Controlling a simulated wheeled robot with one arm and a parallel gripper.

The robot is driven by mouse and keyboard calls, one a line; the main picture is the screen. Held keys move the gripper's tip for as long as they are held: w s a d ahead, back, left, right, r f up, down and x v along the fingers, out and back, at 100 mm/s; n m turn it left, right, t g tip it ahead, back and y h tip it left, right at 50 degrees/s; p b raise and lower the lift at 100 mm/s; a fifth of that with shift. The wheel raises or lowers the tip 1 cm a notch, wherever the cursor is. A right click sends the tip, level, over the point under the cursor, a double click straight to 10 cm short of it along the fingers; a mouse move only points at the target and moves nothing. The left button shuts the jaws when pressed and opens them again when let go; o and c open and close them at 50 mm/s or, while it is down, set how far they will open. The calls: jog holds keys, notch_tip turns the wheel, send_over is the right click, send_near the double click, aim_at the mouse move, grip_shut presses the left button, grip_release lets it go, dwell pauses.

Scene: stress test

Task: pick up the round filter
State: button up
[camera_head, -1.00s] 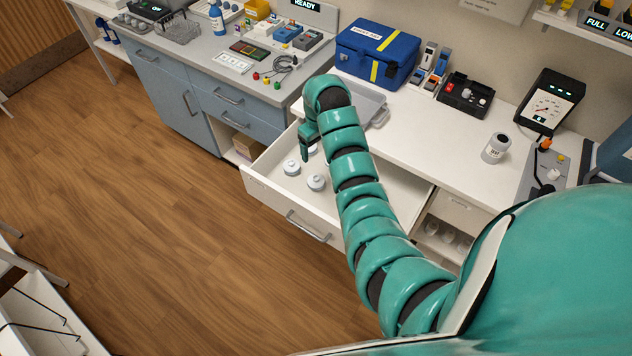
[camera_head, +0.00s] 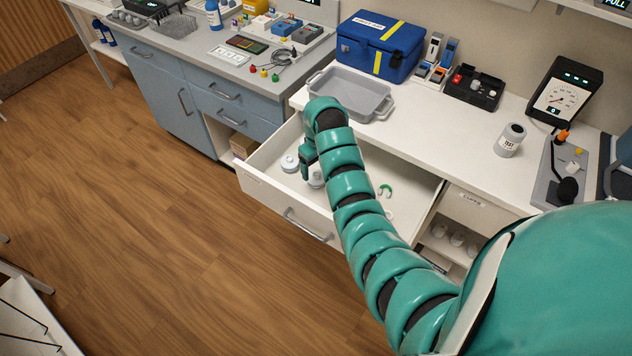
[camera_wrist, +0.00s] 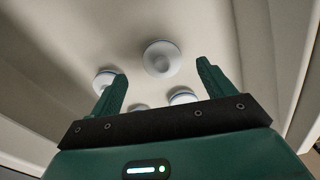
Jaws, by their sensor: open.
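Several white round filters with raised centres lie in the open white drawer. One round filter (camera_head: 289,163) shows clear of my arm in the head view, and another (camera_head: 316,181) is partly hidden behind my gripper (camera_head: 308,166). In the wrist view, one round filter (camera_wrist: 162,58) lies between the lines of my open green fingers (camera_wrist: 161,70), beyond the tips. Another (camera_wrist: 103,80) is beside the left finger. Two more are partly hidden by the gripper's dark bar. My gripper is empty, over the drawer.
The drawer (camera_head: 265,190) has raised walls around the filters. A small green curved item (camera_head: 385,190) lies on its right side. A grey tray (camera_head: 350,88) stands on the counter just behind my arm.

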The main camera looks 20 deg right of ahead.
aim_at(316, 173)
jog(key=shift+w+a+f+p, duration=0.15)
jog(key=shift+f+p, duration=0.3)
jog(key=shift+f, duration=0.25)
jog(key=shift+w+a+f+p, duration=0.1)
jog(key=shift+f+p, duration=0.3)
jog(key=shift+f, duration=1.5)
jog(key=c, duration=1.1)
